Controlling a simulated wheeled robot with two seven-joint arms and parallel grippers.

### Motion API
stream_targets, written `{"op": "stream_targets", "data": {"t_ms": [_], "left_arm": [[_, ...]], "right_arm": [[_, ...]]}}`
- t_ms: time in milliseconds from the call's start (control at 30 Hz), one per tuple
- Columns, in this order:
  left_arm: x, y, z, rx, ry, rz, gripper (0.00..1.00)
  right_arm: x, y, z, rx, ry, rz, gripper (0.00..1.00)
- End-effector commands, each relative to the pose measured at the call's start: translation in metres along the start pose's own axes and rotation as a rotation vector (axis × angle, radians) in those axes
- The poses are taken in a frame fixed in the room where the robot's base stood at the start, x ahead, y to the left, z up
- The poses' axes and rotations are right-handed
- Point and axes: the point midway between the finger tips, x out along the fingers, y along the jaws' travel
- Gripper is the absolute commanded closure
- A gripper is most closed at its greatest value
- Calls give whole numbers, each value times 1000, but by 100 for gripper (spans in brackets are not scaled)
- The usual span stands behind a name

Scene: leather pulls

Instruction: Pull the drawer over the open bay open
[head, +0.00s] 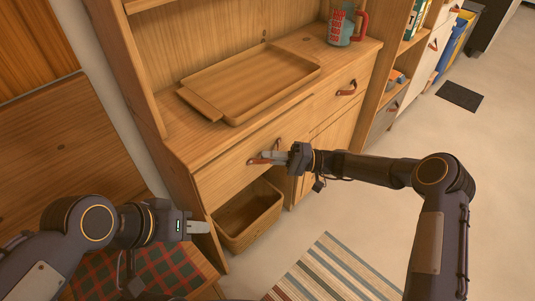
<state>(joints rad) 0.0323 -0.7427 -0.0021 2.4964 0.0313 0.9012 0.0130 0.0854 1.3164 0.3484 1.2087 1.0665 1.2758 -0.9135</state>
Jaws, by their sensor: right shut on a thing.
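The wooden drawer (228,176) sits in the sideboard above an open bay, and its front looks flush or nearly flush with the cabinet. Its brown leather pull (256,161) is partly covered by my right gripper (268,157), which is shut on it. The open bay holds a wooden basket-like bin (250,221). My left gripper (199,227) is in front of the sideboard's lower left side, apart from the drawer and seemingly empty; its fingers overlap in this view, so their opening cannot be told.
A wooden tray (250,82) and a mug with a red handle (343,25) stand on the sideboard top. A second drawer with a leather pull (346,88) is to the right. A striped rug (335,272) lies on the floor. A plaid cloth (165,270) is at lower left.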

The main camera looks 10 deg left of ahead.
Motion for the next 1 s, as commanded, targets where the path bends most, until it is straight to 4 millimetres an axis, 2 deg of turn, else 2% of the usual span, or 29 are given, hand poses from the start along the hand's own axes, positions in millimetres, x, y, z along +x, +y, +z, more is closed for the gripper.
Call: {"op": "stream_targets", "data": {"t_ms": [600,800,1000], "left_arm": [[-8,4,-4,0,0,0,64],[-9,4,-4,0,0,0,64],[-9,4,-5,0,0,0,64]], "right_arm": [[-96,-27,94,1,5,2,100],[-115,-32,115,-1,3,2,100],[-125,-34,124,-1,2,2,100]]}}
